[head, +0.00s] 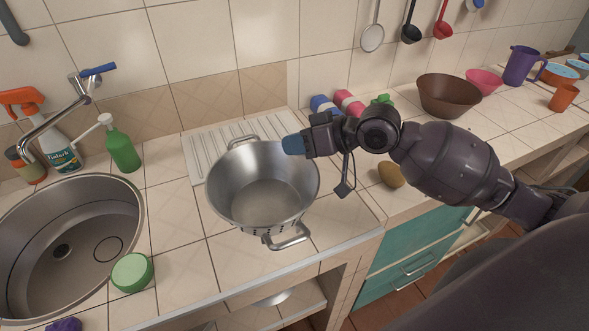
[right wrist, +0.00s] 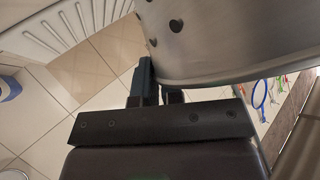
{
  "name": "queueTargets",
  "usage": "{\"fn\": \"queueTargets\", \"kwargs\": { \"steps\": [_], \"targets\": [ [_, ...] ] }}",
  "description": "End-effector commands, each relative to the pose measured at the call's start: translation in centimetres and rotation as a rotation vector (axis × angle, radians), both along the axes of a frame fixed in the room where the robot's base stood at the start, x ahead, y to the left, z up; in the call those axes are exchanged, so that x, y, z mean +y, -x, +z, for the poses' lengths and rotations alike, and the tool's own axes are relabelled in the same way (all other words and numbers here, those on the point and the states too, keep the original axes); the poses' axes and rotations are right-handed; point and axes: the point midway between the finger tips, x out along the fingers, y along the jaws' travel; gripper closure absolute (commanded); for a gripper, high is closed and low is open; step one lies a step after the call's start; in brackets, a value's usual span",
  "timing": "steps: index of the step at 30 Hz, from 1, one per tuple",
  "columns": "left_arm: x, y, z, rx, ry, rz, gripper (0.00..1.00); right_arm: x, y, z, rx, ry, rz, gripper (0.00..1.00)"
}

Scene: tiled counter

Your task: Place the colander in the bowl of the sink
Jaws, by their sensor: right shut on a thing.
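The steel colander (head: 245,195), with two loop handles and small holes low in its wall, is right of the sink, over the counter and the front of the drying rack. Whether it rests or hangs slightly above is unclear. My right gripper (head: 293,145) is shut on its right rim; in the right wrist view the fingers (right wrist: 147,82) meet the colander wall (right wrist: 225,40). The round steel sink (head: 125,205) is at the left, its bowl empty, with a drain and a dark ring on its floor. My left gripper is not in view.
A green sponge-like block (head: 132,272) sits at the sink's right rim. The faucet (head: 62,115), a spray bottle (head: 55,140) and a green soap bottle (head: 120,148) stand behind the sink. A potato-like item (head: 391,175) and bowls (head: 448,93) lie to the right.

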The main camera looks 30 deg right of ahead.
Motion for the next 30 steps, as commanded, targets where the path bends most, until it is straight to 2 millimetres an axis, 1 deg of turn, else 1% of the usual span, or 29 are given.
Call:
{"fn": "queueTargets", "kwargs": {
  "steps": [1,7,12,16,19,25,26,30],
  "targets": [
    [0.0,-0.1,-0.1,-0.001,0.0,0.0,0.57,0.0,0.0,-0.6,0.002,-0.002,-0.001,1.0],
    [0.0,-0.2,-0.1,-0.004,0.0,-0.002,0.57,0.0,0.0,-1.9,0.003,-0.001,-0.001,1.0],
    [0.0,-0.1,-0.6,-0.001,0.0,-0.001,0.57,0.0,0.0,-4.7,0.005,-0.002,-0.003,1.0],
    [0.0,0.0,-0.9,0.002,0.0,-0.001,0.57,0.0,0.0,-6.3,0.003,-0.002,-0.001,1.0],
    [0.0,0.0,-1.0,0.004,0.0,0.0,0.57,0.0,0.0,-6.7,0.001,-0.001,0.0,1.0],
    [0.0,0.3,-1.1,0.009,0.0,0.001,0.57,0.0,0.0,-6.7,-0.001,0.0,0.0,1.0],
    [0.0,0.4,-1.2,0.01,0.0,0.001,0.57,0.0,0.0,-6.8,0.001,0.0,0.0,0.91],
    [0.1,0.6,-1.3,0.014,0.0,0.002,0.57,0.0,0.0,-6.8,0.001,0.001,0.0,0.69]
  ]
}}
